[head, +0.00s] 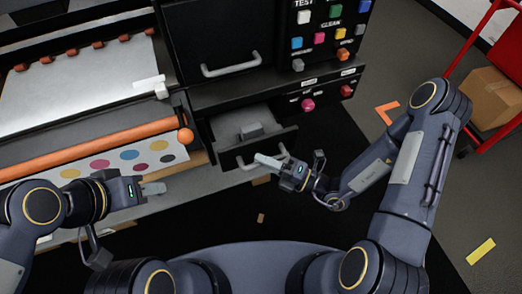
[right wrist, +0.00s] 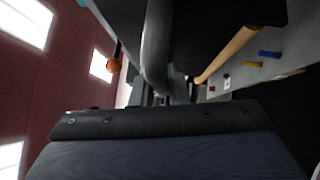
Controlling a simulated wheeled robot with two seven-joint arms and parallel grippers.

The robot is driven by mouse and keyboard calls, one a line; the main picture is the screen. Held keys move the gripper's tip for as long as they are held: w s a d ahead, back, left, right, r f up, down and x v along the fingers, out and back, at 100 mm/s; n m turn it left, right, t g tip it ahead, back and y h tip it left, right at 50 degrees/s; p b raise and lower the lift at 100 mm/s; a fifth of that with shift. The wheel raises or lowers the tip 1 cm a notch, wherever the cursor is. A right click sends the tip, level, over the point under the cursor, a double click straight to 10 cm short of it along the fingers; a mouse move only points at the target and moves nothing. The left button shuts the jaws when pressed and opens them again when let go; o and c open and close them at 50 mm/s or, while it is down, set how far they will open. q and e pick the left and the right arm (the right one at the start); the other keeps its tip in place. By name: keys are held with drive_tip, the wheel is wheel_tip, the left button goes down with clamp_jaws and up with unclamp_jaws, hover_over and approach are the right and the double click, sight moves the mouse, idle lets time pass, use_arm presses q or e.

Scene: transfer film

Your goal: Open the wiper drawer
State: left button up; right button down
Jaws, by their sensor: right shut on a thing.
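The wiper drawer (head: 227,127) is the low dark drawer under the printer's button panel. It stands pulled out, and its light grey inside shows with a grey block (head: 250,131) in it. My right gripper (head: 268,160) is at the drawer's front, shut on the grey bar handle (head: 243,164). The handle also shows close up in the right wrist view (right wrist: 156,45), where the grip itself is partly hidden. My left gripper (head: 153,188) hangs empty by the printer's front edge, left of the drawer; its finger gap is not clear.
A closed upper drawer with a grey handle (head: 231,68) sits above. An orange roller (head: 90,152) ending in an orange ball and a sheet with coloured dots (head: 130,158) lie left. A red cart with a cardboard box (head: 493,98) stands right. Dark floor mat lies in front.

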drive_tip(key=c, duration=1.4)
unclamp_jaws()
drive_tip(key=shift+d, duration=0.15)
drive_tip(key=v, duration=0.7)
drive_tip(key=shift+d, duration=0.25)
drive_tip(key=shift+s, duration=0.1)
